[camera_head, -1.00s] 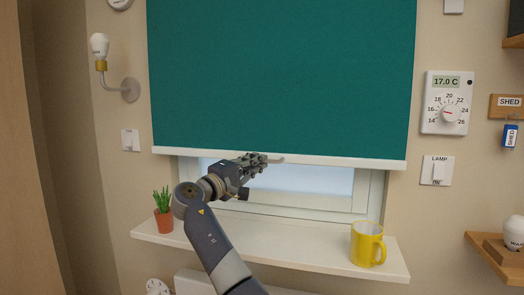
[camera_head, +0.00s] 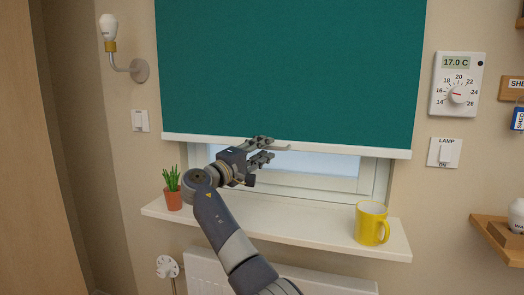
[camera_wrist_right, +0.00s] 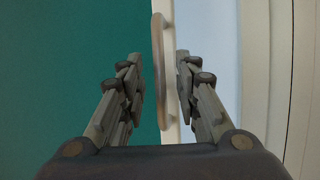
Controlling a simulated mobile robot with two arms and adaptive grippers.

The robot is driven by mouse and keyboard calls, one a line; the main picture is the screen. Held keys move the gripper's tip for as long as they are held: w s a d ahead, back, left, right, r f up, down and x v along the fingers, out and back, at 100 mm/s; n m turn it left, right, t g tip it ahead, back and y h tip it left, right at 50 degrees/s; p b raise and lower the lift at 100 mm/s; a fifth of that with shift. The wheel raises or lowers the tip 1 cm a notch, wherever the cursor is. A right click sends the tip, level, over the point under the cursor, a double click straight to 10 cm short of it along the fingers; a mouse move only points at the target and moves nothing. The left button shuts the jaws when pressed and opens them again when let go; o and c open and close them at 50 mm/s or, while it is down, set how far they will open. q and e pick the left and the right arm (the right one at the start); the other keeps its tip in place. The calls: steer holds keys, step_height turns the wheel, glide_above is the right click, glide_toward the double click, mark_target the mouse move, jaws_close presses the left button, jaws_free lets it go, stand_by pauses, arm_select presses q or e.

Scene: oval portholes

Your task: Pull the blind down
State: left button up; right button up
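The blind (camera_head: 290,70) is a dark green sheet with a white bottom bar (camera_head: 350,151), hanging over most of the window. A small pale handle (camera_head: 282,148) sticks out from the bar. My right gripper (camera_head: 270,149) is at the handle, with its fingers spread. In the right wrist view, the handle (camera_wrist_right: 158,75) stands between the two open fingers of the gripper (camera_wrist_right: 160,85). Gaps show on both sides, so neither finger appears to touch it. Green cloth shows on the left there, the window on the right. My left gripper is not in view.
Below the window, a sill (camera_head: 290,226) holds a potted plant (camera_head: 173,190) at the left and a yellow mug (camera_head: 370,223) at the right. A wall lamp (camera_head: 112,45) is at the left. A thermostat (camera_head: 458,84) and lamp switch (camera_head: 443,152) are right of the blind.

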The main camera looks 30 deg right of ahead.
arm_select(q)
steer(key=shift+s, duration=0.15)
arm_select(e)
steer(key=v, duration=1.2)
steer(key=shift+w, duration=0.1)
